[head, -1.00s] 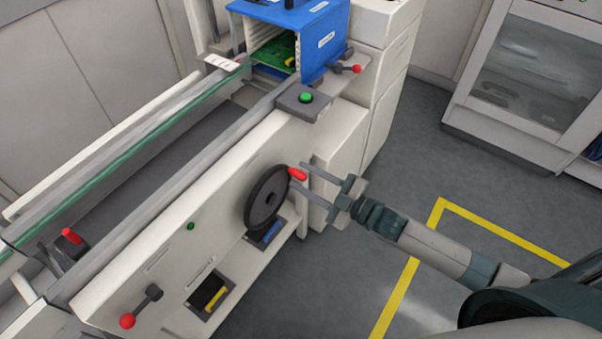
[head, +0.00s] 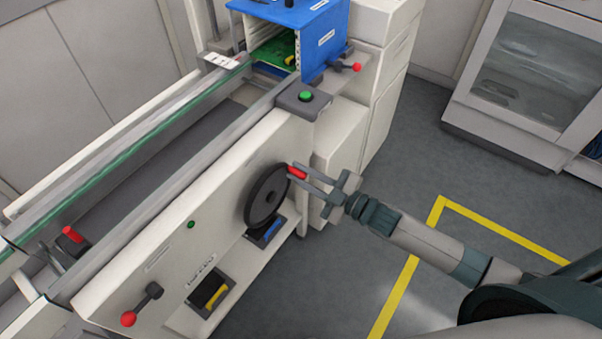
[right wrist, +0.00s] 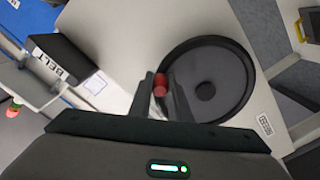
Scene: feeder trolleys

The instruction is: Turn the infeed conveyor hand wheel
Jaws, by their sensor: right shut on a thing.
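The dark hand wheel (head: 266,197) is mounted on the pale side panel of the infeed conveyor (head: 160,235). Its red handle (head: 297,173) sticks out at the wheel's upper right rim. My right gripper (head: 300,175) is shut on the red handle, with one finger on each side of it. In the right wrist view the wheel (right wrist: 205,80) lies just right of the fingers, and the red handle (right wrist: 160,85) shows between the fingertips. My left gripper is not in view.
A blue rack (head: 315,40) with green boards stands at the conveyor's far end, near a green button (head: 306,96). A lever with a red knob (head: 129,318) is at the lower left. The floor to the right has yellow tape (head: 410,265).

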